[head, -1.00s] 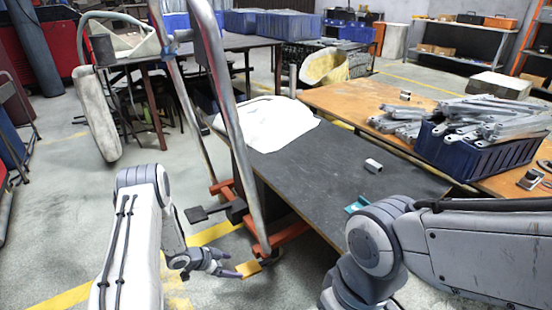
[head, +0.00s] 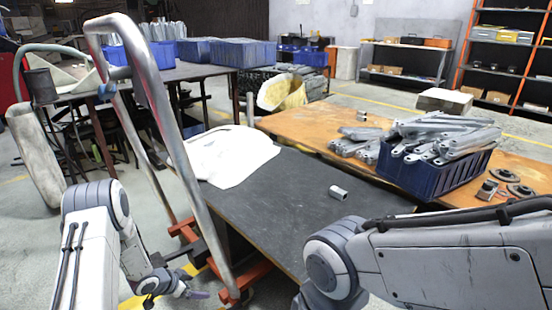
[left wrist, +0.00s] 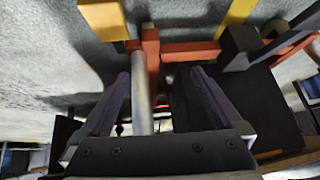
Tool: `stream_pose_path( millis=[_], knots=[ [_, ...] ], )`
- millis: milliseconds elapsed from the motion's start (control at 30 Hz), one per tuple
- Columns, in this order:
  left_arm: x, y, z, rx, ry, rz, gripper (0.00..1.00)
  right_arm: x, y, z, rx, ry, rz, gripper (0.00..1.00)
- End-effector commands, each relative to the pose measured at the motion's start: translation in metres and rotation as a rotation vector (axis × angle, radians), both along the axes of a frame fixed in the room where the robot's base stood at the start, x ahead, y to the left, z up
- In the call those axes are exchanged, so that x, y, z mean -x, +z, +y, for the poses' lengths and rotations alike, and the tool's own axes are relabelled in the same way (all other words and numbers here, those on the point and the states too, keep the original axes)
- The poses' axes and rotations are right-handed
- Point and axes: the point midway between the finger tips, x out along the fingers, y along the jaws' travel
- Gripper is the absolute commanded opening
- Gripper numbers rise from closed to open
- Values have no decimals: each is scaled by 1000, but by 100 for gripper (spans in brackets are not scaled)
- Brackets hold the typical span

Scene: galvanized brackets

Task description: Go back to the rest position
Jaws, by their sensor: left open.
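My left gripper (head: 180,290) is open and empty, low beside the near end of the dark-topped table. Its two dark fingers (left wrist: 163,80) stand apart in the left wrist view, with the steel tube and orange frame of a trolley beyond them. My right arm reaches in from the right in the head view, but its gripper is out of view. Several galvanized brackets (head: 440,131) are heaped in and beside a blue crate (head: 441,177) on the wooden table. A small metal bracket (head: 339,192) lies alone on the dark tabletop (head: 275,207).
A trolley with a tall steel handle (head: 168,130) and orange base (head: 240,285) stands close to my left gripper. A crumpled white sheet (head: 225,155) covers the dark table's far left corner. Shelving (head: 498,55) stands at the back right.

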Motion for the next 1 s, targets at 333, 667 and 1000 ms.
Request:
stream_pose_path(
  millis=[333,667,1000],
  knots=[
    [-3,103,6,-152,233,49,100,0,0,0,0,0,0,66],
    [97,219,-33,-170,562,224,100,0,0,0,0,0,0,66],
    [203,275,-109,-82,607,411,100,0,11,0,0,0,0,66]
  ],
)
